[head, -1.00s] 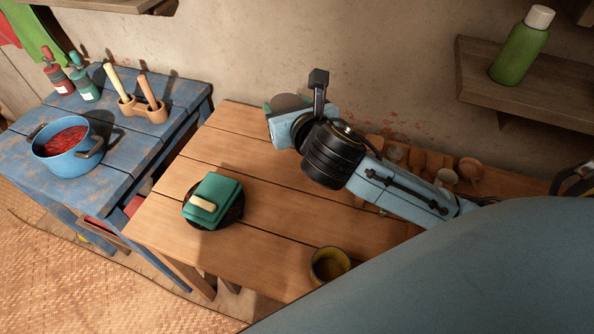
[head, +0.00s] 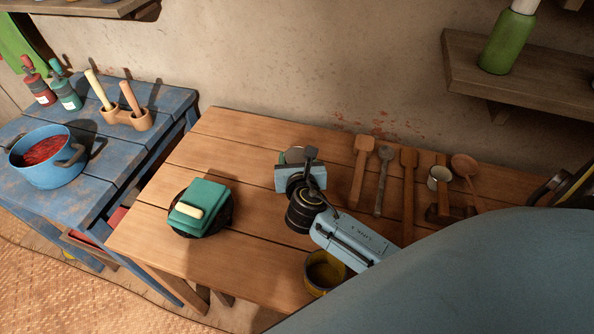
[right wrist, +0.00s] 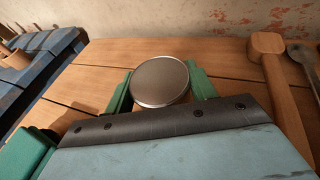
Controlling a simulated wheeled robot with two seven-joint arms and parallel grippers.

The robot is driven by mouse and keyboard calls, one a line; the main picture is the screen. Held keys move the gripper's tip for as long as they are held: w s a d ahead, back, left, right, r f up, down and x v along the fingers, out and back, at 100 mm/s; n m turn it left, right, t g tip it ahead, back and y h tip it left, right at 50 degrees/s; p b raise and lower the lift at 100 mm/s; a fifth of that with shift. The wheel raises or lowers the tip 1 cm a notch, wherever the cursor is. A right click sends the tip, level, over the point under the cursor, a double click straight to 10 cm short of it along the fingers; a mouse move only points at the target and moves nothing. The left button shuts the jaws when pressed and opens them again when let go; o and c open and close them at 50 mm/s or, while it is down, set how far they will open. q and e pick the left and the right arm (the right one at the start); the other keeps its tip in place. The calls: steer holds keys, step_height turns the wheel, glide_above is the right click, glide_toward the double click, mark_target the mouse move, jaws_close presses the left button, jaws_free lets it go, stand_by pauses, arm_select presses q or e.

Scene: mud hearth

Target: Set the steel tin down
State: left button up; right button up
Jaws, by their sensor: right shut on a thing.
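The steel tin (right wrist: 160,81) shows in the right wrist view as a round, grey metal lid between two green fingers. My right gripper (right wrist: 160,88) is shut on it, with one finger on each side. In the head view the tin (head: 294,154) is mostly hidden behind my gripper and wrist, over the back middle of the wooden table (head: 250,225). I cannot tell whether its base touches the table. My left gripper is not in view.
A green box-like thing (head: 200,206) on a dark round plate lies left on the table. A yellow-brown pot (head: 322,272) stands near the front. A blue table (head: 110,160) stands left.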

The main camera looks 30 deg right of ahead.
step_height(320, 180, down, 4)
steer(key=shift+r+b, duration=0.2)
steer(key=shift+b, duration=0.5)
steer(key=shift+r, duration=0.1)
steer(key=o, duration=1.1)
steer(key=shift+c, duration=0.2)
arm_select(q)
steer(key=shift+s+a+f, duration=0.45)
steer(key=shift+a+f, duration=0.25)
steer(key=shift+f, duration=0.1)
arm_select(e)
steer(key=shift+s+a, duration=0.1)
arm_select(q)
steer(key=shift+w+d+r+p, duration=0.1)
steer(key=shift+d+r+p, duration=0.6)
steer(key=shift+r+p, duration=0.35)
arm_select(e)
steer(key=v, duration=1.1)
steer(key=shift+s+a+r, duration=0.15)
steer(key=shift+s+r, duration=0.05)
steer(key=shift+s, duration=0.1)
